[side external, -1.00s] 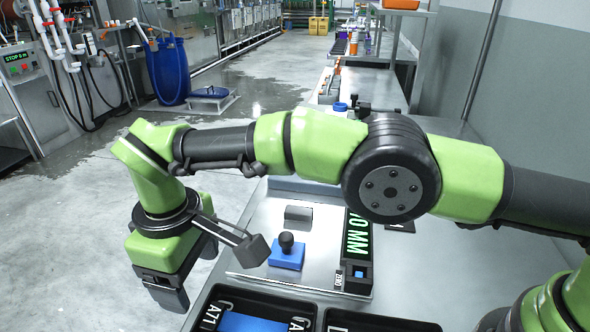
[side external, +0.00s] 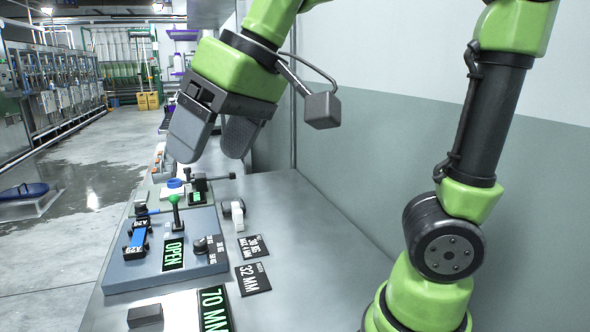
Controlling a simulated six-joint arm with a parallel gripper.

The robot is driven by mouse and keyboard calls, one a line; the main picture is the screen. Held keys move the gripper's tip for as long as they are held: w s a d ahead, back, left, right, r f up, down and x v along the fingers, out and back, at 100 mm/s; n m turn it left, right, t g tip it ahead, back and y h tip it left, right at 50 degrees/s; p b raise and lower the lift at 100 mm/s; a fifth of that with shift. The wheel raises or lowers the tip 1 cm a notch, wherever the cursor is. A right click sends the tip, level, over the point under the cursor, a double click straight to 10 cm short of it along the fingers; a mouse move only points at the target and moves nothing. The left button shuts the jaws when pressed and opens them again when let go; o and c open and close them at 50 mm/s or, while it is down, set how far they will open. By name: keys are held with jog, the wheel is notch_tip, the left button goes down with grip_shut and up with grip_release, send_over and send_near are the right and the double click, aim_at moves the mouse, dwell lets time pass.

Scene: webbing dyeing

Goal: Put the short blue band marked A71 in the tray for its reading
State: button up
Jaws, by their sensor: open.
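My gripper (side external: 211,150) is open and empty, fingers pointing down and spread, well above the bench. A short blue band (side external: 138,238) lies on the grey block of a tester (side external: 190,262), between dark ends with small white labels. The labels are too small to read surely; they look like A28 or A29, so I cannot tell whether this is A71. The tester's display (side external: 174,254) reads OPEN, and a green-topped lever (side external: 174,200) stands beside the band. A second display (side external: 214,309) at the bottom edge reads 70 MM. No tray is in view.
Two black plates with white text, one marked 32 MM (side external: 253,279), lie on the steel bench right of the tester. A white-and-grey fitting (side external: 236,214) stands behind them. A small dark block (side external: 145,315) is in front. The bench's right side is clear.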

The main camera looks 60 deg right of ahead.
jog(key=s+d+f+m+t, duration=0.2)
jog(key=s+d+f+m, duration=0.1)
jog(key=s, duration=0.6)
jog(key=shift+s+d+f+m+h, duration=0.15)
jog(key=shift+d+f+m+h, duration=0.2)
jog(key=shift+d, duration=0.3)
